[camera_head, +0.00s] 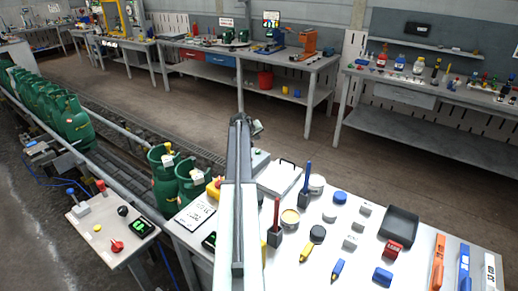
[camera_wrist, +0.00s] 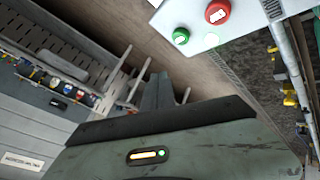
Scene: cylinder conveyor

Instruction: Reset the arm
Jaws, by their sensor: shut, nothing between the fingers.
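My arm reaches forward from the bottom middle of the head view, over the left part of the near white worktable (camera_head: 345,215). My gripper (camera_head: 252,126) is at its far end, small and partly hidden by the arm. In the wrist view my gripper (camera_wrist: 160,88) shows as a dark grey body with narrow shut fingers and nothing between them. A white control panel (camera_wrist: 245,22) with a red button (camera_wrist: 217,12) and a green button (camera_wrist: 181,36) shows at the top of the wrist view, apart from the fingers.
Green gas cylinders (camera_head: 75,125) line the conveyor (camera_head: 125,135) at left. Two more stand by the near table, which holds pens, tins, blocks and a black tray (camera_head: 398,226). A small control table (camera_head: 112,225) is at lower left. Workbenches line the back; open floor lies between.

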